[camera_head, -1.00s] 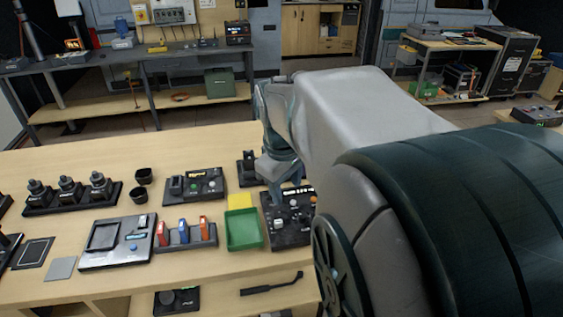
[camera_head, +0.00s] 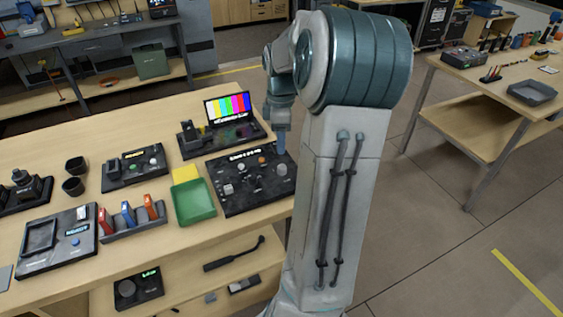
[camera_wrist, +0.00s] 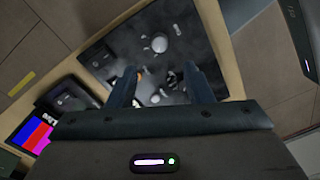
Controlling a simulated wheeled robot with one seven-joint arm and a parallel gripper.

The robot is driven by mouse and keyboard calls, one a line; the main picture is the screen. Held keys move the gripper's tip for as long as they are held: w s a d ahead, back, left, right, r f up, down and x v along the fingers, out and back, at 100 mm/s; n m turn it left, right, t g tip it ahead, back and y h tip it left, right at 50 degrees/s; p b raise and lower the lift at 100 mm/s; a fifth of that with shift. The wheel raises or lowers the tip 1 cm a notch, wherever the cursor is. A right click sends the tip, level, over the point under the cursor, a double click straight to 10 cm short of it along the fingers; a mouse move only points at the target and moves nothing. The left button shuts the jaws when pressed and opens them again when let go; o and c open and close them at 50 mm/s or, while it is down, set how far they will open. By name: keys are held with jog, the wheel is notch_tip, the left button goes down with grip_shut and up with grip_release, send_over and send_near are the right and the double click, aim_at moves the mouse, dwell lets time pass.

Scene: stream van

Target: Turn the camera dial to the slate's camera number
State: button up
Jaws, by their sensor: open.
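A black control panel (camera_head: 225,203) lies at the right end of the wooden table. It carries several small knobs and buttons and a lit text strip (camera_head: 245,154), too small to read surely. A round pale knob (camera_wrist: 160,43) shows in the wrist view; I cannot tell which knob is the camera dial. My gripper (camera_head: 280,145) points down over the panel's right back part. In the wrist view my gripper (camera_wrist: 162,74) has its fingers spread with nothing held between them. A colour-bar screen (camera_head: 230,108) behind the panel has a text line I cannot read. I cannot make out a slate.
A green tray (camera_head: 193,214) and a yellow pad (camera_head: 185,173) lie left of the panel. A switch box (camera_head: 134,168) and a stand with red, blue and orange pieces (camera_head: 135,232) are further left. A lower shelf (camera_head: 190,292) holds loose items.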

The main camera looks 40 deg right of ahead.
aim_at(282, 166)
jog(key=f, duration=0.8)
jog(key=shift+s+a+f, duration=0.15)
jog(key=shift+s+f, duration=0.05)
jog(key=shift+f, duration=0.2)
jog(key=c, duration=1)
